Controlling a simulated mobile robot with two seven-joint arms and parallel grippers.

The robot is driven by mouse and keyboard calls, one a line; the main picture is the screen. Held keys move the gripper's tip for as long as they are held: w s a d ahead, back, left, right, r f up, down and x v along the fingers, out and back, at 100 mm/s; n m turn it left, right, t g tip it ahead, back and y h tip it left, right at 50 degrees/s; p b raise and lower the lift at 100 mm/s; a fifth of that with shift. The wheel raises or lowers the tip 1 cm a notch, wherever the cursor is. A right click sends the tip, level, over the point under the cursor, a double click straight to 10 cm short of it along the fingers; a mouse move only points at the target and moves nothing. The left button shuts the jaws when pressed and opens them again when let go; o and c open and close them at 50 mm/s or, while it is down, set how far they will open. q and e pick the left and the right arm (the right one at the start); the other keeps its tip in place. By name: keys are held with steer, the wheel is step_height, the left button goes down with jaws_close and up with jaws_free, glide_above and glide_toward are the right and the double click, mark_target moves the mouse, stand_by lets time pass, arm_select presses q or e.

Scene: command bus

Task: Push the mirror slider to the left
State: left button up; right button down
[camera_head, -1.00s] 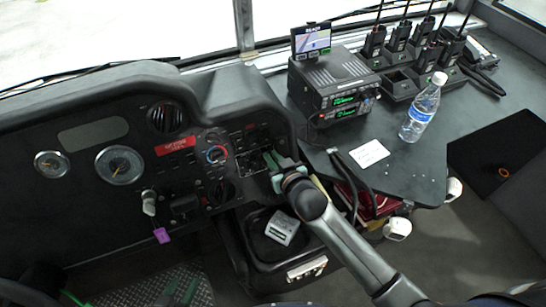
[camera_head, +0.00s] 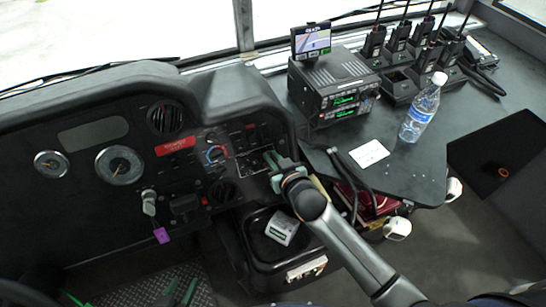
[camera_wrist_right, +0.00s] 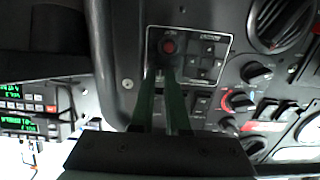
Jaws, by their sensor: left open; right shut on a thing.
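The mirror control panel (camera_wrist_right: 190,58) is a small white-outlined plate on the dark dashboard, with a round red-centred knob (camera_wrist_right: 168,46) and several small arrow buttons. It also shows small in the head view (camera_head: 250,163). My right gripper (camera_wrist_right: 166,76) reaches the panel just below the knob, its green fingers close together. It is shut on what seems to be the mirror slider, mostly hidden between the fingertips. In the head view my right gripper (camera_head: 273,167) is at the panel's right end. My left gripper (camera_head: 128,296) is open at the bottom left edge, partly cut off.
The dashboard (camera_head: 95,178) has gauges, knobs and a key with a purple tag (camera_head: 161,236). A black bin (camera_head: 262,255) is below.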

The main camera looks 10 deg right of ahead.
arm_select(q)
steer(key=shift+r, duration=0.1)
arm_select(e)
steer(key=shift+s+a, duration=0.25)
steer(key=shift+a, duration=0.8)
steer(key=c, duration=0.9)
jaws_free()
